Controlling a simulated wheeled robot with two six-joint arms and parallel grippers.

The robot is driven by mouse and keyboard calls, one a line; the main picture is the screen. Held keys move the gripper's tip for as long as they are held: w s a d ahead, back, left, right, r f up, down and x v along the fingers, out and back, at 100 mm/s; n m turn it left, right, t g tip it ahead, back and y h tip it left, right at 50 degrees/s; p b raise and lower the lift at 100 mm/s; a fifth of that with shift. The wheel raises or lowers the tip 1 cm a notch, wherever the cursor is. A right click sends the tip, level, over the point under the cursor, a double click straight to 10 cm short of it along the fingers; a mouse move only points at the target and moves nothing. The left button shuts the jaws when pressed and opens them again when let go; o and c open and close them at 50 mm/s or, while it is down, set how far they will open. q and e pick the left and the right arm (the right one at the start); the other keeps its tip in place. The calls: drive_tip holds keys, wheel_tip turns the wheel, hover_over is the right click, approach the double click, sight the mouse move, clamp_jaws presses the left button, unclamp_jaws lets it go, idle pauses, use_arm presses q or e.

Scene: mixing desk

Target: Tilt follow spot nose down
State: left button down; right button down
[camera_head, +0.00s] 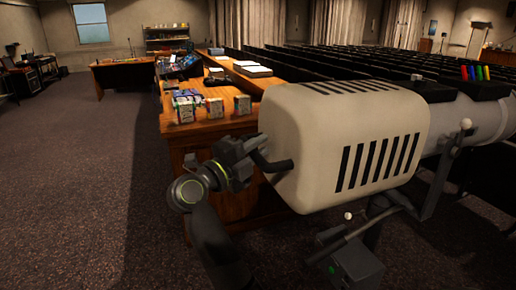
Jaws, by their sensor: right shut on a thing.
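The follow spot (345,140) is a large cream housing with dark vent slots, filling the centre right. Its grey barrel (480,118) runs off to the right edge, looking roughly level. A dark curved rear handle (275,165) sticks out of the housing's near left end. My right gripper (252,158) is at this handle and shut on it; the fingertips are partly hidden against the dark handle. My right arm comes up from the bottom. My left gripper is not in view.
A wooden desk (190,145) with several small boxes stands behind the follow spot. Grey struts and a dark box with a green light (355,262) are below the housing. Rows of dark seats (350,75) lie beyond. Open carpet (80,190) is at left.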

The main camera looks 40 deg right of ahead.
sight(273, 104)
drive_tip(key=shift+r, duration=0.15)
drive_tip(key=r+p, duration=0.2)
drive_tip(key=r, duration=0.1)
drive_tip(key=r+p, duration=0.3)
drive_tip(key=d+r+p, duration=0.1)
drive_tip(key=r+p, duration=0.2)
drive_tip(key=shift+s+d, duration=0.1)
drive_tip(key=shift+r, duration=0.1)
drive_tip(key=c, duration=1.6)
unclamp_jaws()
drive_tip(key=shift+o, duration=0.2)
drive_tip(key=shift+f, duration=0.2)
